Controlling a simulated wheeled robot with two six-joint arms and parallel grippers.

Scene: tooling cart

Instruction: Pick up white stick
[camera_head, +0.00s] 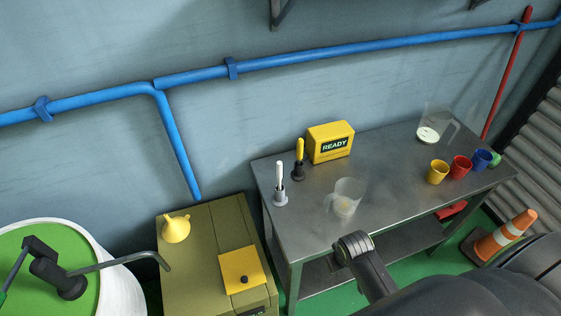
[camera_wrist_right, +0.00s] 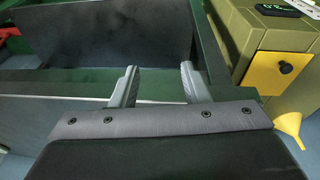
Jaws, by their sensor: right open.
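The stick is not in the wrist view. My left gripper is not in view.
A yellow-handled tool (camera_head: 299,150) in a black holder stands close behind the stick. A yellow READY box (camera_head: 331,142), a clear jug (camera_head: 345,196), and several cups (camera_head: 461,167) share the table. An olive cabinet (camera_head: 200,250) with a yellow funnel (camera_head: 176,228) stands at left.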

